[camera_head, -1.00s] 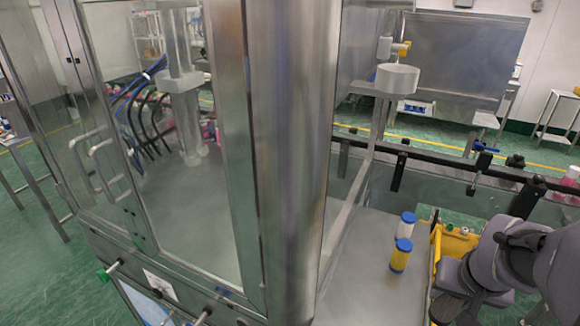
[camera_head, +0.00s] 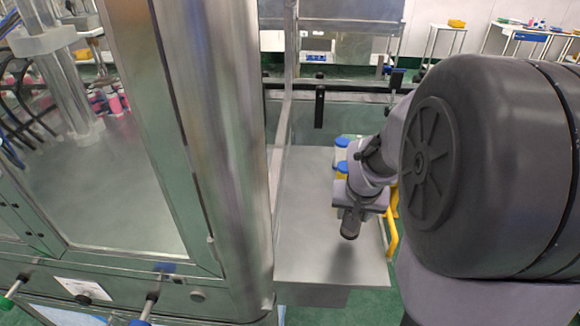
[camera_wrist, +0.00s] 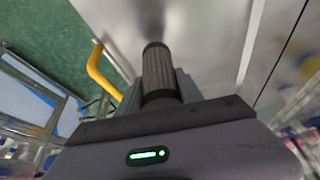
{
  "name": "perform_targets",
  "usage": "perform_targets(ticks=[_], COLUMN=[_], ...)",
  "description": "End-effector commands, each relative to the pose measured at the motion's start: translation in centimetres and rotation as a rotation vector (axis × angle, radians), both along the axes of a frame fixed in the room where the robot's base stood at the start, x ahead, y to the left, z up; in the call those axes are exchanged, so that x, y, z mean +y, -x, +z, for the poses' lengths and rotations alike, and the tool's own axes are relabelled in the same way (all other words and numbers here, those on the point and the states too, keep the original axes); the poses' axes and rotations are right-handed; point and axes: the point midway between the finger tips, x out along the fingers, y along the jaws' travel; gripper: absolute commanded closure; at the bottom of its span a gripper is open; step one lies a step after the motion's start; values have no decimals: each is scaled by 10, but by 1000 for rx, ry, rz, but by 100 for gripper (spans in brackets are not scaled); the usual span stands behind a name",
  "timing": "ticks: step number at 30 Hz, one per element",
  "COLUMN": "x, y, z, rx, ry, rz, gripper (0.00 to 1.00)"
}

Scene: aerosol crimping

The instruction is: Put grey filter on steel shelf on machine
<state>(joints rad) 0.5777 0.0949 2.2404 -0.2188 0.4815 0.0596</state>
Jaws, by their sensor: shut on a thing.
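The grey filter (camera_head: 350,223) is a short dark cylinder held above the steel shelf (camera_head: 310,250) on the machine's right side. In the wrist view the grey filter (camera_wrist: 157,72) has a ribbed grey body with dark ends and points away from me. My gripper (camera_head: 358,200) is shut on its near end, which the jaws partly hide. My gripper also shows in the wrist view (camera_wrist: 160,97). A dark shadow lies on the shelf below the filter. A gap shows between filter and shelf, but its height is hard to tell.
A white filter (camera_head: 341,155) and a yellow filter (camera_head: 341,171), both blue-capped, stand on the shelf behind my gripper, partly hidden. A yellow handle (camera_head: 392,238) is beside the shelf's right edge. The machine's steel post (camera_head: 225,150) borders the left. The front shelf is bare.

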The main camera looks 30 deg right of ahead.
Motion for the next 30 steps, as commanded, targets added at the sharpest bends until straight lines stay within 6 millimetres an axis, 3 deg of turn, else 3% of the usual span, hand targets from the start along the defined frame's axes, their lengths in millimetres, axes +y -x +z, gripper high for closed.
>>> perform_targets(ticks=[2, 6, 17, 18, 20, 30], x=[1, 1, 1, 1, 1, 0], y=[-13, -10, -10, -10, -10, -9], z=[-3, -38, -40, -39, -38, -35], rx=[-2, 1, -1, -1, -1, -1], ry=[1, -1, 0, 0, 0, 0], rz=[2, -1, -1, -1, -1, -1], gripper=[99, 99, 99, 49, 37, 35])
